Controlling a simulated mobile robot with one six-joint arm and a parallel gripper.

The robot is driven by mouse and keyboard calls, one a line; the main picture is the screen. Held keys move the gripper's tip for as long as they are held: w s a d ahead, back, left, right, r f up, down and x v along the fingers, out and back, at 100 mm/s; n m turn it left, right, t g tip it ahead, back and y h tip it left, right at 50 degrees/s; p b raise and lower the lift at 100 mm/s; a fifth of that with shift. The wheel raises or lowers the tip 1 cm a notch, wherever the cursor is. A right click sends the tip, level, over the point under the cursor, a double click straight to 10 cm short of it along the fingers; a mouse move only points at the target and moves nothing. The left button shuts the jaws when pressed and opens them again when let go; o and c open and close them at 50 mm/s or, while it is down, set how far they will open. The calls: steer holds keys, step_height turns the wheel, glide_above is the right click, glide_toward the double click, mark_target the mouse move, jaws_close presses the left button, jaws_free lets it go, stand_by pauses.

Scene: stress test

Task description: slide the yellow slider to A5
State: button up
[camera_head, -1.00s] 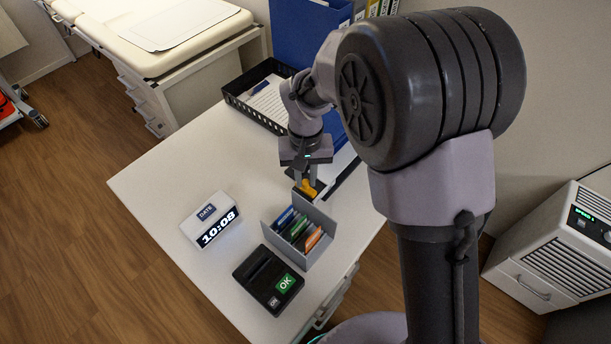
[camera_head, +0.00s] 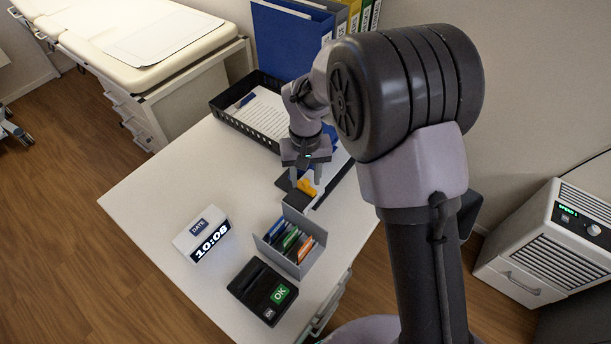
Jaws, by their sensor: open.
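The yellow slider (camera_head: 306,187) sits on a dark flat board (camera_head: 283,184) on the white desk, behind the grey card box. My gripper (camera_head: 305,179) points down right over the slider, with its fingers apart. One finger is left of the slider and one is right of it. I cannot tell whether the fingers touch it. The A5 mark is not readable here, and my gripper and arm hide part of the board.
A grey box of coloured cards (camera_head: 290,242) and a black terminal with a green OK key (camera_head: 262,292) stand in front. A clock (camera_head: 202,234) is at left. A black tray (camera_head: 252,110) and binders (camera_head: 290,38) stand behind. The desk's left part is clear.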

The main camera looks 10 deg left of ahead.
mark_target(306, 181)
step_height(306, 181, up, 17)
steer(key=p, duration=0.6)
steer(key=shift+r+p, duration=0.2)
steer(key=shift+p, duration=0.2)
steer(key=s+d+r+m+t+y, duration=0.1)
steer(key=s+d+r+m, duration=0.1)
steer(key=s+d+r, duration=0.35)
steer(key=s+d+r+m+t+b, duration=0.1)
steer(key=s+d+r+m+t, duration=0.1)
steer(key=s+d, duration=0.3)
steer(key=s+d+r+m+t+y+b, duration=0.1)
steer(key=s+d, duration=0.4)
steer(key=s, duration=0.6)
steer(key=shift+s+r+m+t, duration=0.25)
steer(key=shift+r+m+t, duration=0.6)
steer(key=shift+m, duration=0.25)
